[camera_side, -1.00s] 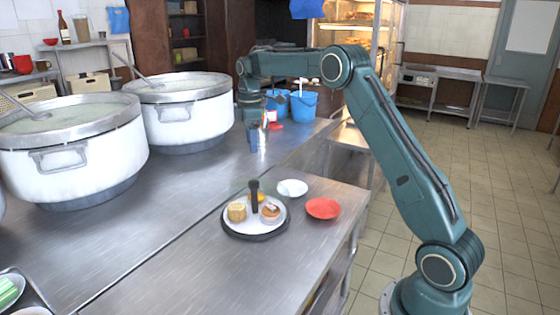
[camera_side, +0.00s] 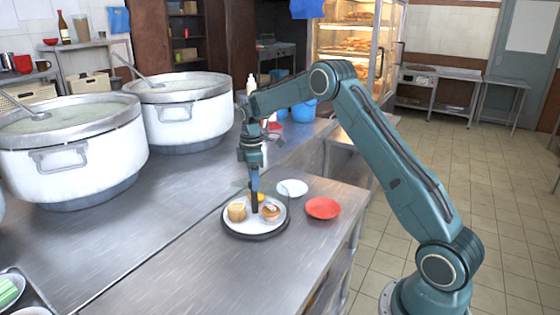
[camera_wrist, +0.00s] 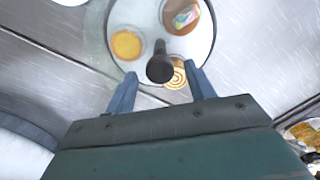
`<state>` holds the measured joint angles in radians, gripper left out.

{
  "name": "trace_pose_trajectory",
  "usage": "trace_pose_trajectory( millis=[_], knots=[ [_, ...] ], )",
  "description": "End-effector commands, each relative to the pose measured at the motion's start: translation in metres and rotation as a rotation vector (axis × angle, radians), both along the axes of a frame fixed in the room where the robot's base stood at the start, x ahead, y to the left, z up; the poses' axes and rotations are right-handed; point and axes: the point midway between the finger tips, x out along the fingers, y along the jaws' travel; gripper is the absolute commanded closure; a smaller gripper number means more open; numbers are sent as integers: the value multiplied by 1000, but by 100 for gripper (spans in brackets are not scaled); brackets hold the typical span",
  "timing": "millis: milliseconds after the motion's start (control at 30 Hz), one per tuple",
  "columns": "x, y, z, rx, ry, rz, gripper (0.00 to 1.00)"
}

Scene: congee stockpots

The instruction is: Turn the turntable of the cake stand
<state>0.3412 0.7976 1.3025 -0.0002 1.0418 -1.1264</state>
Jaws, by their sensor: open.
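The cake stand has a round pale turntable (camera_side: 237,222) on a dark base (camera_side: 262,236), set on the steel counter. A dark upright post with a knob (camera_wrist: 160,64) rises from the turntable. Around the post sit a tan round cake (camera_side: 237,211), a brown-topped pastry (camera_side: 271,211) and a yellow item (camera_wrist: 127,44). My gripper (camera_side: 254,188) points down just above the post, and in the side view it hides the post's top. In the wrist view my open gripper (camera_wrist: 161,85) has one finger on each side, with the knob between and slightly beyond the tips.
A white bowl (camera_side: 292,188) and a red plate (camera_side: 322,208) lie right of the stand. Two large white stockpots (camera_side: 70,155) (camera_side: 190,119) stand at the left and back. Blue tubs (camera_side: 304,110) are behind my arm.

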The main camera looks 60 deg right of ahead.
Motion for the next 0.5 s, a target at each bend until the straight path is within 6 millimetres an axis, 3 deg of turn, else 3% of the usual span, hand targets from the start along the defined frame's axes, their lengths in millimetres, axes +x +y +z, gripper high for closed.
trace_pose_trajectory(
  millis=[433,500],
  knots=[
    [0,0,-9,0,0,0,46],
    [0,0,-9,0,0,0,58]
  ],
)
